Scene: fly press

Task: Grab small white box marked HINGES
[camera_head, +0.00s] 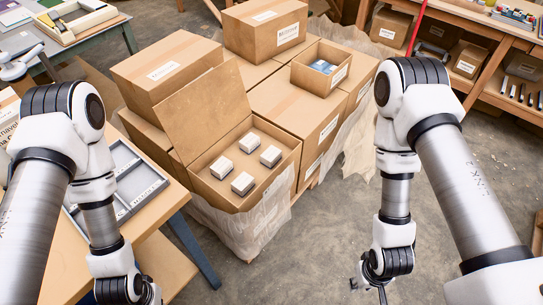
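Several small white boxes stand in an open cardboard carton (210,187) with its lid flap raised, in the middle of the head view. One is at the back (250,142), one at the right (271,156), one at the left (221,167) and one at the front (242,183). Their markings are too small to read, so I cannot tell which says HINGES. My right gripper (372,290) shows only partly at the bottom edge, right of the carton and apart from it. My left arm comes down at the left; its gripper is below the frame.
Closed cardboard boxes (165,65) are stacked behind and beside the carton, with a small open box (320,66) on top. A wooden table with a grey divided tray (132,180) is at the left. Wooden shelving (485,45) is at the back right. The concrete floor (325,235) is clear.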

